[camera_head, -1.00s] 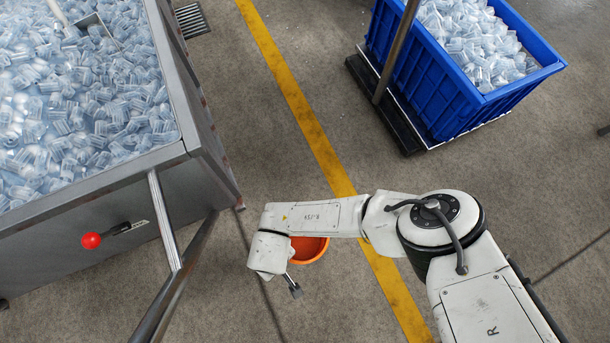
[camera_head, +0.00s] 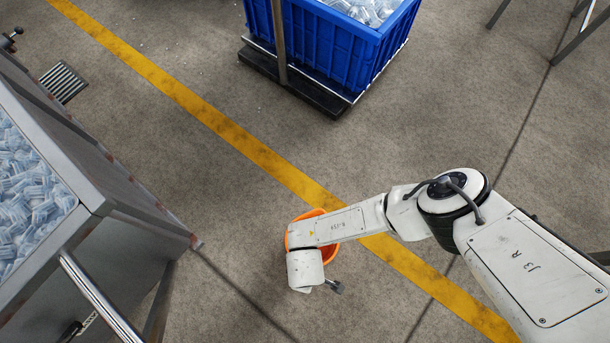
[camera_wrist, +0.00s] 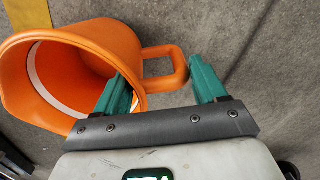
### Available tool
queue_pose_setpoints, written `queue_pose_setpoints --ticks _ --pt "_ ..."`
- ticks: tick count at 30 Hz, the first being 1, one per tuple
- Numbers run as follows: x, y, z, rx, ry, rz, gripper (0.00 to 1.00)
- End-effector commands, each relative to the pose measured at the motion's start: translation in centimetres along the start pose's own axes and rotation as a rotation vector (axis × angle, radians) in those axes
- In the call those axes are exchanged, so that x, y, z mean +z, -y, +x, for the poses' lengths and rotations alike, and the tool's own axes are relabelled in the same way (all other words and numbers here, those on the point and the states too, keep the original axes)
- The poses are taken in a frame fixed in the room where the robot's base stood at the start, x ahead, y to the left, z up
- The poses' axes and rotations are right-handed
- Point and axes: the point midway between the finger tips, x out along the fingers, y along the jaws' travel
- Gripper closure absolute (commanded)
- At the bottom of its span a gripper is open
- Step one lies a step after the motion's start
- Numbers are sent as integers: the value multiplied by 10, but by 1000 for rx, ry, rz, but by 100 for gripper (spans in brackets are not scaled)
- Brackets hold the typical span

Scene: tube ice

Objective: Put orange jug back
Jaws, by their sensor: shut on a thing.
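The orange jug (camera_head: 331,251) shows in the head view below my forearm, which hides much of it. In the wrist view the jug (camera_wrist: 85,62) lies at left, its wide mouth facing the camera, with a pale band inside; the visible inside looks empty. Its loop handle (camera_wrist: 181,66) points right. My gripper (camera_wrist: 163,86) is shut on the jug at the handle, with one teal finger on each side of it. In the head view the fingertips are hidden.
A steel bin (camera_head: 120,205) of clear tube ice stands at left. A blue crate (camera_head: 325,55) of ice sits on a dark cart at the top. A yellow floor line (camera_head: 200,110) runs diagonally. A drain grate (camera_head: 62,82) lies upper left. Open floor lies right of the crate.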

Motion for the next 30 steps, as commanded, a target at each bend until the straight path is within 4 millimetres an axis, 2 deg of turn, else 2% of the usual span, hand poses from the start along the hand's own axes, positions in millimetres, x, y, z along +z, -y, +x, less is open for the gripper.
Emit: queue_pose_setpoints --ticks 1,12,13,21,30 --pt "0 -1 8 0 0 3 78" --pt "0 -1 10 2 0 -2 78" --pt "0 -1 10 2 0 -1 28" --pt "0 -1 9 1 0 0 4" --pt "0 0 5 0 -1 2 4"
